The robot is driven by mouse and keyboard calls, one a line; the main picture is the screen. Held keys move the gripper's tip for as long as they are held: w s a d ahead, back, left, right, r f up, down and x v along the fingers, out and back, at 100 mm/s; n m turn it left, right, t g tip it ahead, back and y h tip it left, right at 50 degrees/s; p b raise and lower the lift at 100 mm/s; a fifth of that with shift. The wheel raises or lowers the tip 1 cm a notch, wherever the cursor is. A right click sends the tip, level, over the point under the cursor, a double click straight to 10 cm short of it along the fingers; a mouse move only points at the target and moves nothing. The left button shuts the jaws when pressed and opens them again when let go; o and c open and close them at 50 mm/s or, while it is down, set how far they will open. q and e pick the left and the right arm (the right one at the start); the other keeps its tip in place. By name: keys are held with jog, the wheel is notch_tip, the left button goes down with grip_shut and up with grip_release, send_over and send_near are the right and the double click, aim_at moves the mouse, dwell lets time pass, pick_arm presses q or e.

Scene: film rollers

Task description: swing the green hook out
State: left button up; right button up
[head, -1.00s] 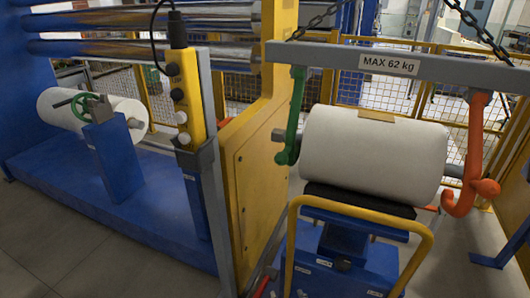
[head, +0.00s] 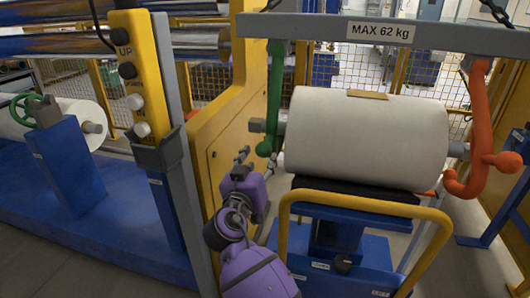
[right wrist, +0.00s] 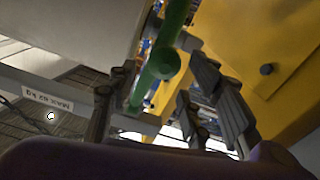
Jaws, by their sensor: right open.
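The green hook (head: 274,90) hangs from the left end of the grey lifting beam (head: 380,32), beside the left end of the white roll (head: 365,140). My right gripper (head: 257,160), on a purple wrist, is open just below the lower end of the green hook. In the right wrist view, the green hook (right wrist: 172,35) and its round knob show between the spread fingers (right wrist: 161,72). Whether a finger touches it I cannot tell. The orange hook (head: 480,125) hangs at the beam's right end. My left gripper is not in view.
The roll rests on a blue cart with a yellow handle (head: 365,200). A yellow machine frame (head: 215,140) stands close left of my right gripper. A yellow button pendant (head: 138,70) on a grey post stands further left. Chains hold the beam from above.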

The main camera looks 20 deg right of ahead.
aim_at(263, 154)
jog(key=x, duration=0.6)
jog(key=shift+w+d, duration=0.1)
jog(key=shift+w, duration=0.05)
jog(key=shift+c, duration=0.4)
grip_shut()
